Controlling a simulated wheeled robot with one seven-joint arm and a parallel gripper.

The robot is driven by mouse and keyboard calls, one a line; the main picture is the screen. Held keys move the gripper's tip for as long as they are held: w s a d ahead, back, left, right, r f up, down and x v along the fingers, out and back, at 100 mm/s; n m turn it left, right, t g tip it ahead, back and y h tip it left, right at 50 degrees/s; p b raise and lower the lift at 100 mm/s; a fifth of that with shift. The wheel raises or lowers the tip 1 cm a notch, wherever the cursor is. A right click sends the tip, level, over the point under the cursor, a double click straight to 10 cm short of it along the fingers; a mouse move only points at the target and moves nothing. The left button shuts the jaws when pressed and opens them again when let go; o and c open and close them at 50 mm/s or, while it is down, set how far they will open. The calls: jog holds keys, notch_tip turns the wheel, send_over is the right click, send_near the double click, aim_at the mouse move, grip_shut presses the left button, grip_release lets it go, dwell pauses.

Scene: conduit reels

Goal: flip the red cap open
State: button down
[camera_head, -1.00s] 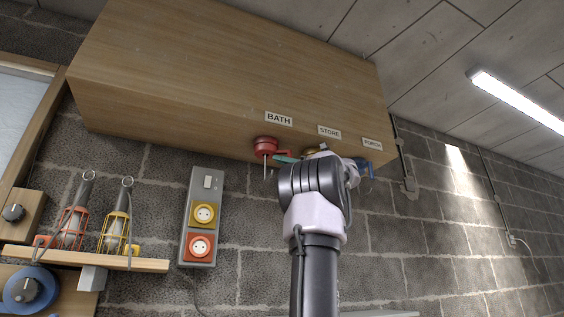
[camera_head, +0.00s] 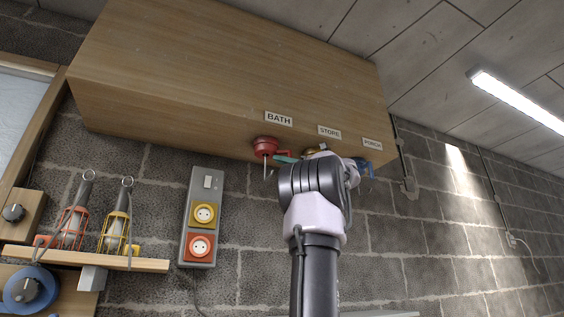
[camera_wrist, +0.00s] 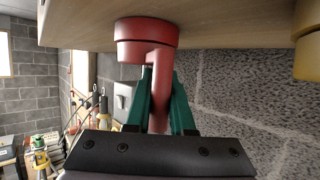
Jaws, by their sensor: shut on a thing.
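The red cap (camera_head: 265,145) sits on the underside of the wooden box, below the BATH label, and a thin cable hangs under it. In the wrist view the cap (camera_wrist: 146,32) is close to me at the top, against the box's underside. Its red lever (camera_wrist: 159,95) comes down between the two green fingers of my gripper (camera_wrist: 161,88). In the head view only the green fingertips (camera_head: 286,159) show beside the cap; my wrist hides the rest.
The wooden box (camera_head: 220,75) hangs close above my gripper. A yellow cap (camera_head: 312,150) below the STORE label is partly hidden by my wrist. A blue cap (camera_head: 364,164) is below PORCH. A socket panel (camera_head: 200,217) and a lamp shelf (camera_head: 90,258) are to the left.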

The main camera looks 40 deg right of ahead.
jog(key=shift+d, duration=0.1)
jog(key=shift+w+d, duration=0.3)
jog(key=shift+w, duration=0.25)
dwell(1.0)
jog(key=c, duration=0.8)
grip_release()
jog(key=shift+a, duration=0.1)
jog(key=shift+o, duration=0.2)
jog(key=v, duration=1)
jog(key=shift+s+d+f, duration=0.2)
jog(key=shift+s+d, duration=0.05)
